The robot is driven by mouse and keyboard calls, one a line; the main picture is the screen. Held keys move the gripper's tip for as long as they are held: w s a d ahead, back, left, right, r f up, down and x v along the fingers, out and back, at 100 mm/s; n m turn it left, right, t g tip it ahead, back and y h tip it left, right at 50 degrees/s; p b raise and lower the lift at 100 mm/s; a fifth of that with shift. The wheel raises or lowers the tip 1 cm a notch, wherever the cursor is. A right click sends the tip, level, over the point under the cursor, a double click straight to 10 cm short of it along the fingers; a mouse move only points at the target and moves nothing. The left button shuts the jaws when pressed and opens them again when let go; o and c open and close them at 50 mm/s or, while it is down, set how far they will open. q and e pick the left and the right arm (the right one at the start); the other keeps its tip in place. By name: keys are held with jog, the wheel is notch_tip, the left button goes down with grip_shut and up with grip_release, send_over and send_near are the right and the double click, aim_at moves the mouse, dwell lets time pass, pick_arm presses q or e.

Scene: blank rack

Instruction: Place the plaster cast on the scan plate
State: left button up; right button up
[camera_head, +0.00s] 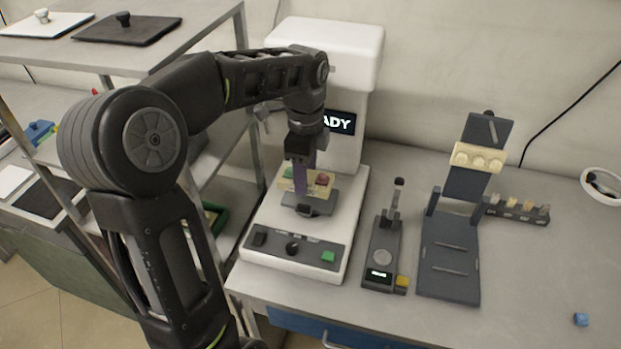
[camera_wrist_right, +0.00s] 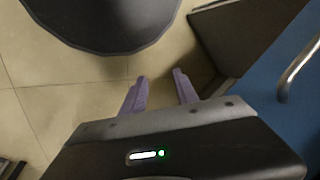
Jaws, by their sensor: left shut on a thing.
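A cream block with pink-red and green parts on top, seemingly the plaster cast (camera_head: 287,185), is at my left gripper (camera_head: 302,183). The gripper points down and its purple fingers are shut on the block. The dark scan plate (camera_head: 317,206) of the white scanner is directly below. I cannot tell whether the block touches the plate. The gripper hides part of the block. The scanner's screen (camera_head: 340,122) shows "ADY", the rest hidden by my arm. In the right wrist view my right gripper (camera_wrist_right: 158,88) is open and empty above the floor.
A small grey device (camera_head: 382,255) stands right of the scanner (camera_head: 350,190). Further right is a dark hinged stand (camera_head: 450,255) bearing a cream piece (camera_head: 478,158), beside a dark rack (camera_head: 515,210). A blue cube (camera_head: 581,319) lies front right. Metal shelving (camera_head: 180,45) stands left, close to my arm.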

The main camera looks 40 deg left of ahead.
aim_at(310, 170)
pick_arm(q)
jog(key=shift+w+a+f+p, duration=0.25)
jog(key=shift+w+f, duration=0.3)
jog(key=shift+w, duration=0.25)
jog(key=shift+w+a+f+p, duration=0.25)
jog(key=shift+w+f, duration=0.25)
jog(key=shift+w, duration=0.25)
notch_tip(310, 170, down, 4)
jog(key=shift+f+p, duration=0.1)
jog(key=shift+p, duration=0.45)
jog(key=shift+w+f, duration=0.15)
jog(key=shift+f, duration=0.2)
